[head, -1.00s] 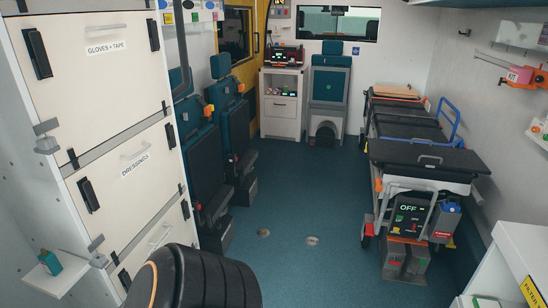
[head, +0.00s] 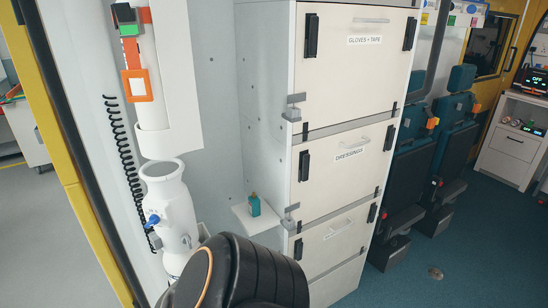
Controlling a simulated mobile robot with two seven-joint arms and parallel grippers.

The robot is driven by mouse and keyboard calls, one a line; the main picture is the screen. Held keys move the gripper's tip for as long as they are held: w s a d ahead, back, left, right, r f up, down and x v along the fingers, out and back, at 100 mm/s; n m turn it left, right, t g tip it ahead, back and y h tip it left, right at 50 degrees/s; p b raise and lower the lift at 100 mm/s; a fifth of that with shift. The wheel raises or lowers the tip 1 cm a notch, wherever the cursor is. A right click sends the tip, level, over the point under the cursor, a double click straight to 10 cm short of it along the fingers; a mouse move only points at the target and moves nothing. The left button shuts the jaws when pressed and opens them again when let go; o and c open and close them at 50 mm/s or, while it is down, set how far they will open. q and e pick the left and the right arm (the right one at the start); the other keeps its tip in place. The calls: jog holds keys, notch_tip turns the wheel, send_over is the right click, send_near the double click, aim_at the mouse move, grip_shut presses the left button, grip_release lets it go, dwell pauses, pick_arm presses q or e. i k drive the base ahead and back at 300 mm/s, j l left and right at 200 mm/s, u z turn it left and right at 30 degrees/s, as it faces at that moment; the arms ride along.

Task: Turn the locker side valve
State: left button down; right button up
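The locker (head: 345,80) is a tall white cabinet with drawers labelled "GLOVES + TAPE" and "DRESSINGS". Left of it, a pale rounded fitting (head: 172,200) stands against the wall, with a small blue knob-like part (head: 153,220) on its left. I cannot tell for certain whether this blue part is the valve. Two small grey fittings, an upper one (head: 292,108) and a lower one (head: 291,217), sit at the locker's left front edge. Neither gripper shows in the head view. A black ribbed rounded part, probably mine, covers the bottom middle.
A small white shelf (head: 246,222) holds a teal bottle (head: 254,204) beside the locker. Dark folded seats (head: 410,180) stand right of the locker. Blue floor (head: 445,250) is open at lower right.

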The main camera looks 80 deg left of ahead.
aim_at(186, 239)
jog(key=u, duration=3.35)
